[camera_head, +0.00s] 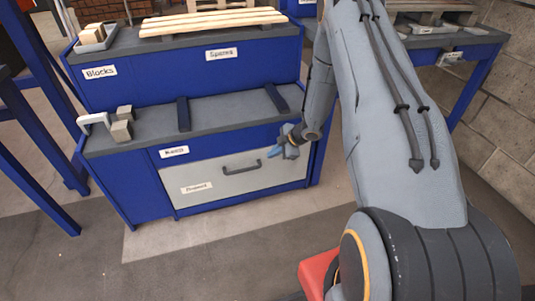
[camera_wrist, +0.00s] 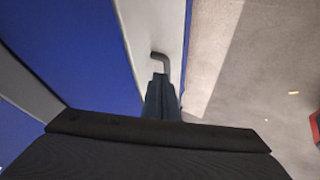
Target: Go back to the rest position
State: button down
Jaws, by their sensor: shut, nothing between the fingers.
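My gripper (camera_head: 283,151) is shut and empty, in front of the right part of the lower blue bench. In the head view it is just right of the dark handle (camera_head: 241,167) on the grey drawer front (camera_head: 215,182). The drawer looks closed. In the wrist view my gripper's fingertips (camera_wrist: 160,76) are together, and the drawer handle (camera_wrist: 160,60) shows just beyond them. I cannot tell whether they touch it.
The lower bench top (camera_head: 228,110) carries two dark bars (camera_head: 184,114) and small blocks (camera_head: 122,131). The upper bench (camera_head: 185,73) behind holds wooden slats (camera_head: 212,21) and a block tray (camera_head: 95,38). Blue posts (camera_head: 38,140) stand left. Floor (camera_head: 230,235) in front is clear.

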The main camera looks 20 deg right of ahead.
notch_tip(320, 180, up, 15)
jog(key=m+h, duration=0.3)
jog(key=s+a+r+m+h, duration=0.35)
jog(key=s+r, duration=0.35)
jog(key=r, duration=0.5)
jog(key=s+a+r+m+g+y, duration=0.15)
jog(key=s+a+r, duration=0.3)
jog(key=s, duration=0.65)
jog(key=s+a+r+m+g, duration=0.3)
jog(key=s+a, duration=0.3)
jog(key=s, duration=0.4)
jog(key=s+a+r+m+g+y, duration=0.1)
jog(key=s+a+r+m+g, duration=0.3)
jog(key=s, duration=0.7)
jog(key=d+r+m+t+p, duration=0.1)
jog(key=d+r+p, duration=0.6)
jog(key=p, duration=1)
jog(key=shift+w+d+r+t, duration=0.25)
jog(key=shift+d+t, duration=0.3)
jog(key=shift+t, duration=0.2)
